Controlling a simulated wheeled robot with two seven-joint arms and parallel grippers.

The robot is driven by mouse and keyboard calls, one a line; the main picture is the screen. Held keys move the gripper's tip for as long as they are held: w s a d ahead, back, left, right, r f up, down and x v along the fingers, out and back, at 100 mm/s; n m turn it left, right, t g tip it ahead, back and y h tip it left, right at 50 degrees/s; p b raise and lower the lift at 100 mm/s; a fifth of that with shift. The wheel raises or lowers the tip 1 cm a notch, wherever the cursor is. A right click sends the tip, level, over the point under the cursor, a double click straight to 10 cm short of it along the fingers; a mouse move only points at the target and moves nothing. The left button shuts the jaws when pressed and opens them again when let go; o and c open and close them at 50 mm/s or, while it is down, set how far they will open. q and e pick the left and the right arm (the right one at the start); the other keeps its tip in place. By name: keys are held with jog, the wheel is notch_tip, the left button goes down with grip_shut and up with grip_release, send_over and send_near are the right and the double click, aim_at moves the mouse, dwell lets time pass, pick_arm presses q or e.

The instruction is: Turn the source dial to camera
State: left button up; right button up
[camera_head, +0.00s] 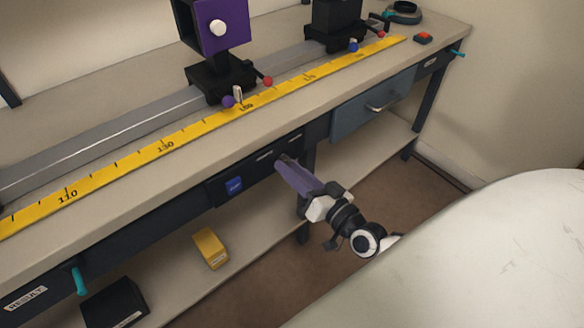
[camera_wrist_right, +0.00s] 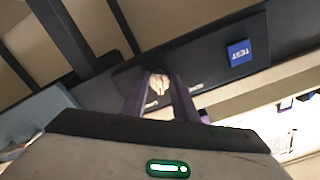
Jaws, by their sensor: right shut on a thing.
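The source dial (camera_wrist_right: 159,83) is a small pale knob with a red mark on the dark panel under the bench top, seen in the right wrist view between my fingertips. My right gripper (camera_wrist_right: 158,86) is shut on it, one purple finger on each side. In the head view my right gripper (camera_head: 281,160) reaches the dark front panel (camera_head: 213,193) from the lower right, and its fingers hide the dial there. Two pale labels flank the dial in the wrist view, too small to read. Which way the red mark points is unclear. My left gripper is not in view.
A blue TEST button (camera_wrist_right: 240,52) is on the same panel; it also shows in the head view (camera_head: 234,186). Above are a rail (camera_head: 100,128), a yellow scale (camera_head: 165,146) and a purple mount (camera_head: 222,28). A blue drawer (camera_head: 372,103) is right; a yellow box (camera_head: 210,248) lies below.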

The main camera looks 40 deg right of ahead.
jog(key=shift+m, duration=1.2)
jog(key=o, duration=1.1)
jog(key=shift+c, duration=0.2)
jog(key=shift+s, duration=0.1)
jog(key=s+p, duration=0.1)
jog(key=s, duration=0.9)
jog(key=shift+d, duration=0.35)
jog(key=shift+a, duration=0.1)
